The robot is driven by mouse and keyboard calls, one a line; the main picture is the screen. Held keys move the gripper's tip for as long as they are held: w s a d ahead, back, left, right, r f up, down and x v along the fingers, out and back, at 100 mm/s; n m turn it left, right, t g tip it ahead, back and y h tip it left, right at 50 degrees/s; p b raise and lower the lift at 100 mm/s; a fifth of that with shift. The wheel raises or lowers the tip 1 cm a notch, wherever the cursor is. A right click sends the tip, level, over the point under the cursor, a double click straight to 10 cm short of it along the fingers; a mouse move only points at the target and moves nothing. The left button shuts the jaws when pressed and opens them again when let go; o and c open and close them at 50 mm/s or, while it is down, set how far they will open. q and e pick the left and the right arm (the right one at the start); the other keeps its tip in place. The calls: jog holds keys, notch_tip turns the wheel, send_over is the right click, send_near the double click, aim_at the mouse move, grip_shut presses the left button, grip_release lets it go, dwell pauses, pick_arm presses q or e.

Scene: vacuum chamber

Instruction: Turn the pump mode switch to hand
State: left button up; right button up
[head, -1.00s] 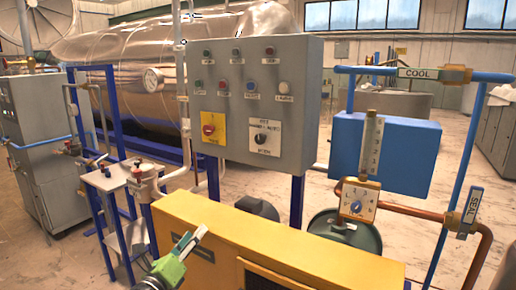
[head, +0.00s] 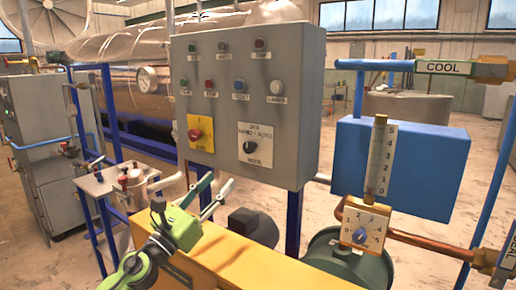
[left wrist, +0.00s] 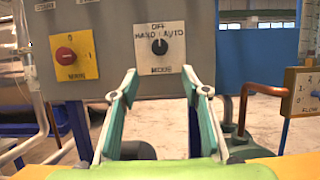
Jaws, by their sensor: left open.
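The pump mode switch is a black knob (head: 250,147) on a white plate, low on the right of the grey control panel (head: 300,90). In the left wrist view the knob (left wrist: 159,46) has OFF above it, HAND to its left and AUTO to its right. Its pointer appears to point up at OFF. My left gripper (head: 216,184) is open and empty, below and in front of the switch and apart from it. In the left wrist view its fingertips (left wrist: 160,74) straddle the space below the plate. My right gripper is not in view.
A red knob on a yellow plate (head: 201,133) sits left of the switch. Buttons and lamps fill the panel above. A yellow cabinet (head: 235,262) stands below my gripper. A blue box (head: 400,165) and a gauge with a dial (head: 362,232) stand to the right.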

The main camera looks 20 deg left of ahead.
aim_at(247, 150)
pick_arm(q)
jog(key=p+x, duration=0.3)
jog(key=x, duration=0.9)
jog(key=shift+r, duration=0.15)
jog(key=shift+w+d+r, duration=0.2)
jog(key=shift+w+r, duration=0.05)
jog(key=shift+w, duration=0.3)
jog(key=shift+w+d, duration=0.15)
jog(key=shift+w, duration=0.2)
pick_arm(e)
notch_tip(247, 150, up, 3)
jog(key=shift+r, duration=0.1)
pick_arm(q)
jog(key=shift+r, duration=0.1)
jog(key=shift+c, duration=0.4)
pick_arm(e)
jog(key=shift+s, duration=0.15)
pick_arm(q)
jog(key=shift+s, duration=0.1)
jog(key=c, duration=1)
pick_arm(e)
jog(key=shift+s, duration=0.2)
